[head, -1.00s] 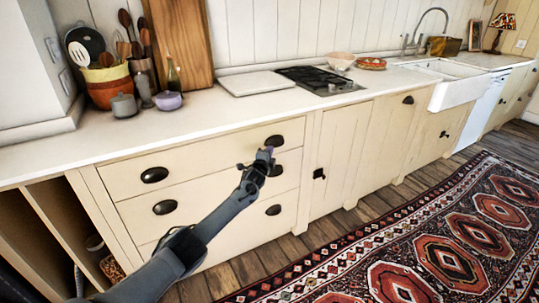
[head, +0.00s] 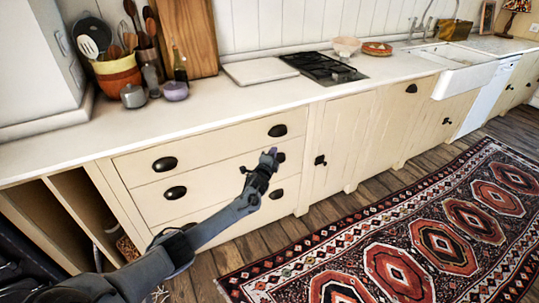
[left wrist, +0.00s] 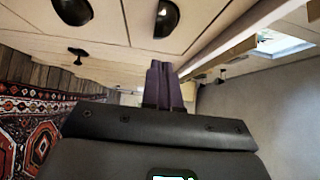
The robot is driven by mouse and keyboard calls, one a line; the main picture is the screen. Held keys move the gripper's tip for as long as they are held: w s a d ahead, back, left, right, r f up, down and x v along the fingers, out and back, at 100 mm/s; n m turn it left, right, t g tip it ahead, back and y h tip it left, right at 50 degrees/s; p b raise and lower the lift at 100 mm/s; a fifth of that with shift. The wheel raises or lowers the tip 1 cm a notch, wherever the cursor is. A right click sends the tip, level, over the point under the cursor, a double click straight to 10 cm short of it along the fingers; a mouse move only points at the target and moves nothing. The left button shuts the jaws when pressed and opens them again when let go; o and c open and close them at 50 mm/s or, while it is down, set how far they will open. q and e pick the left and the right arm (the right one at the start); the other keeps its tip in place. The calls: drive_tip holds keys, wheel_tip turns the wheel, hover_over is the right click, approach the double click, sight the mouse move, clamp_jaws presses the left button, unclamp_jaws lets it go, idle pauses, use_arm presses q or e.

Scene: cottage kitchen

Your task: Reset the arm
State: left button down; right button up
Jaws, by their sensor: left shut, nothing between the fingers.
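My left arm comes in from the lower left in the head view. Its gripper (head: 270,158) is in front of the cream drawers, close to the middle drawer's right-hand dark handle (head: 280,158). In the left wrist view the two purple fingers (left wrist: 162,85) are together with nothing between them. Dark cup handles show above them there. I cannot tell whether the gripper touches the drawer front. My right gripper is not in view.
The white countertop (head: 215,100) above holds a utensil pot (head: 118,76), small jars, a cutting board (head: 260,71) and a black hob (head: 322,67). The drawers (head: 215,150) appear shut. A patterned rug (head: 420,235) lies on the wooden floor at right.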

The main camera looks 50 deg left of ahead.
use_arm(q)
drive_tip(key=s+d+f+g+h+p, duration=0.1)
drive_tip(key=s+d+f+p, duration=0.45)
drive_tip(key=s+f, duration=0.3)
drive_tip(key=s+d+f+g+h+p, duration=0.1)
drive_tip(key=s+d+f+h+p, duration=0.1)
drive_tip(key=s+d, duration=0.45)
drive_tip(key=s+d+f+g+h+p, duration=0.1)
drive_tip(key=s+d+f+h+p, duration=0.15)
drive_tip(key=d, duration=0.75)
drive_tip(key=s+d+r+n+g+h+p, duration=0.2)
drive_tip(key=s+d+r, duration=0.3)
drive_tip(key=d, duration=0.4)
drive_tip(key=s+d+r+n+g+h+p, duration=0.2)
drive_tip(key=s+d, duration=0.6)
drive_tip(key=d, duration=0.1)
drive_tip(key=s+d+r+n+g+h+p, duration=0.1)
drive_tip(key=s+d+r+n+g, duration=0.35)
drive_tip(key=s+r, duration=0.65)
wheel_tip(320, 180, up, 38)
drive_tip(key=w+p, duration=0.2)
drive_tip(key=p, duration=3.5)
drive_tip(key=shift+w+d, duration=0.25)
drive_tip(key=shift+w, duration=0.05)
drive_tip(key=shift+n, duration=0.25)
